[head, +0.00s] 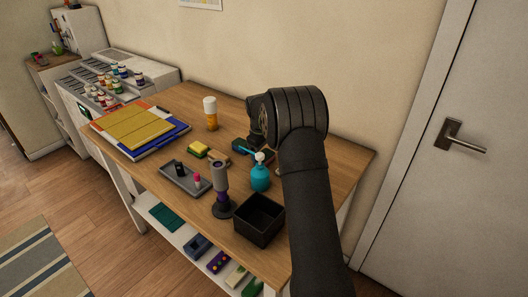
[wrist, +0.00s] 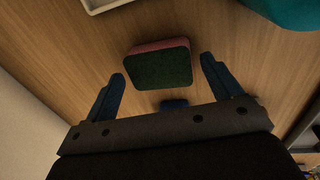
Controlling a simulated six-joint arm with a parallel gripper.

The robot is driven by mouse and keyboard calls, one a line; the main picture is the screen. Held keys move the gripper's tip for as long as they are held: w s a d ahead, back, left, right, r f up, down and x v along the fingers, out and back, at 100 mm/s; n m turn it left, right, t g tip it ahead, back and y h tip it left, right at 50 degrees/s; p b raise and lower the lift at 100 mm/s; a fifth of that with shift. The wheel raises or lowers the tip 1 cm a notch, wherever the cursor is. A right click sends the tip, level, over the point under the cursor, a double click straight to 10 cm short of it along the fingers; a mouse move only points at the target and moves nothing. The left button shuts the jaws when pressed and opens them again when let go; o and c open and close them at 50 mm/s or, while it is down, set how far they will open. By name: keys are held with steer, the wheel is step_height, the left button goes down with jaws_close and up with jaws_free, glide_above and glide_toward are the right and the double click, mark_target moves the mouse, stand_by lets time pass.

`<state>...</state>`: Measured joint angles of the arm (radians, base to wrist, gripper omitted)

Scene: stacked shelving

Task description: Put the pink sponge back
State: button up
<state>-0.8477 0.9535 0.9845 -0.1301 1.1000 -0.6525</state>
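The pink sponge (wrist: 160,65) lies on the wooden table in the wrist view, with a dark green pad on top and a pink side showing. My gripper (wrist: 163,69) is open, with one blue finger to the left of the sponge and one to the right. Visible gaps separate both fingers from it, and it is not held. In the head view my arm's end is over the back part of the table, and I cannot clearly make out the fingers or the pink sponge there.
A teal pump bottle (head: 260,178) stands close to my arm, beside a black open box (head: 259,219). A yellow-green sponge (head: 198,149), a grey tray (head: 186,181), an orange bottle with a white cap (head: 211,113) and flat folders (head: 139,128) occupy the table's left side.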

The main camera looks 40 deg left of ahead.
mark_target(266, 154)
steer(key=shift+r, duration=0.1)
step_height(266, 154, up, 12)
steer(key=s, duration=0.2)
steer(key=shift+w+f, duration=0.1)
steer(key=shift+f, duration=0.1)
stand_by(0.3)
steer(key=f, duration=0.4)
steer(key=w+f, duration=0.1)
steer(key=f, duration=0.3)
steer(key=w+f, duration=0.1)
steer(key=f, duration=0.2)
steer(key=shift+f, duration=0.4)
steer(key=shift+s+r, duration=0.1)
steer(key=shift+r, duration=1.9)
